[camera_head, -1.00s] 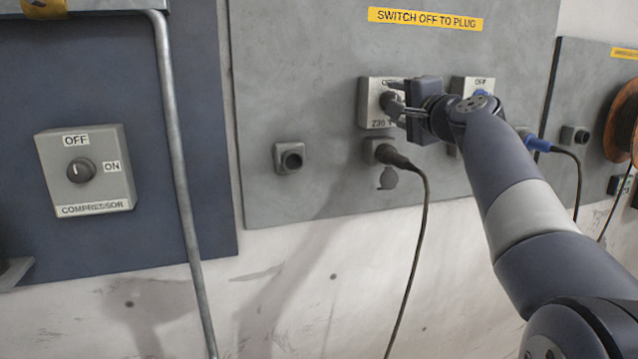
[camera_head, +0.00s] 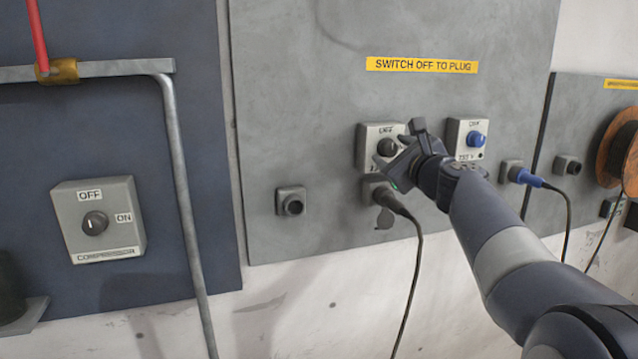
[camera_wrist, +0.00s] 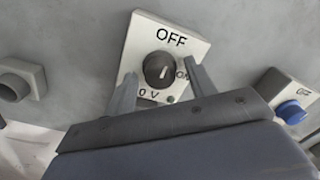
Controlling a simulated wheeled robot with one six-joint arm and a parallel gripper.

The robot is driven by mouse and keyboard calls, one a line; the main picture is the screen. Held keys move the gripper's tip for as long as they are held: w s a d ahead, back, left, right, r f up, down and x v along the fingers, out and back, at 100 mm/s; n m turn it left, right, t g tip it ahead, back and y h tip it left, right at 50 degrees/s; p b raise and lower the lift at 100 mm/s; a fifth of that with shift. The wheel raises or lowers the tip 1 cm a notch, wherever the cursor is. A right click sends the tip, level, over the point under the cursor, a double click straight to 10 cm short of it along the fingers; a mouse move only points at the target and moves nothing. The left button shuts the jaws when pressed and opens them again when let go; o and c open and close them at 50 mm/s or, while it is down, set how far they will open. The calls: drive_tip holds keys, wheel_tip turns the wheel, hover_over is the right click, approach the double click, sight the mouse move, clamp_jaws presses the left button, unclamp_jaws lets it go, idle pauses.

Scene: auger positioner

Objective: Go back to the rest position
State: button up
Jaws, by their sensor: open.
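My gripper (camera_head: 394,158) is in front of the middle switch box in the head view, its jaws apart. In the wrist view my gripper (camera_wrist: 160,98) shows two spread fingers with nothing between them but a view of the switch's black knob (camera_wrist: 159,69). The knob's white mark points roughly up, toward the OFF label, and the knob also shows in the head view (camera_head: 388,147). The switch box (camera_head: 368,150) is partly hidden by my gripper. It cannot be told how far the fingers stand from the box.
A black plug (camera_head: 384,196) sits in a socket below, its cable hanging down. A blue-knob switch (camera_head: 475,139) and a blue plug (camera_head: 524,177) are to the right. An empty socket (camera_head: 291,202) and the compressor switch (camera_head: 98,219) are left. A metal pipe (camera_head: 180,180) runs between.

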drive_tip(key=m+p, duration=0.2)
drive_tip(key=m, duration=0.1)
drive_tip(key=shift+r, duration=0.25)
drive_tip(key=shift+f+m+p, duration=0.2)
drive_tip(key=shift+m+p, duration=0.95)
drive_tip(key=shift+m, duration=0.25)
